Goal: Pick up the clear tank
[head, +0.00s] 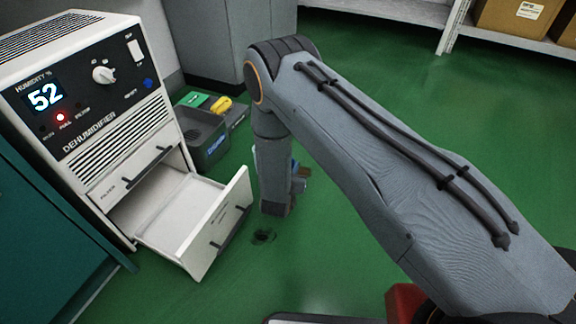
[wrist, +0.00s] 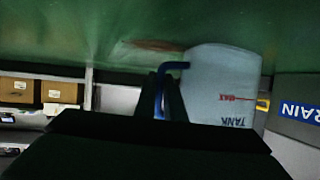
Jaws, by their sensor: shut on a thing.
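The clear tank (wrist: 222,85) is a pale, see-through container with a TANK label and a red MAX mark, both upside down in the wrist view. A blue handle (wrist: 172,66) shows at its side. My gripper (wrist: 162,97) is shut on this handle, with its dark fingers on either side. In the head view, my gripper (head: 296,184) hangs low over the green floor, largely hidden by my own arm. Only slivers of the tank show there behind the wrist. I cannot tell whether the tank touches the floor.
The white dehumidifier (head: 95,95) stands at left, its display reading 52 and a red light lit. Its drawer (head: 215,229) is pulled out and looks empty. A dark drain box (head: 208,150) sits behind. A small dark floor spot (head: 264,236) lies near the drawer. Shelves hold cardboard boxes (head: 518,15).

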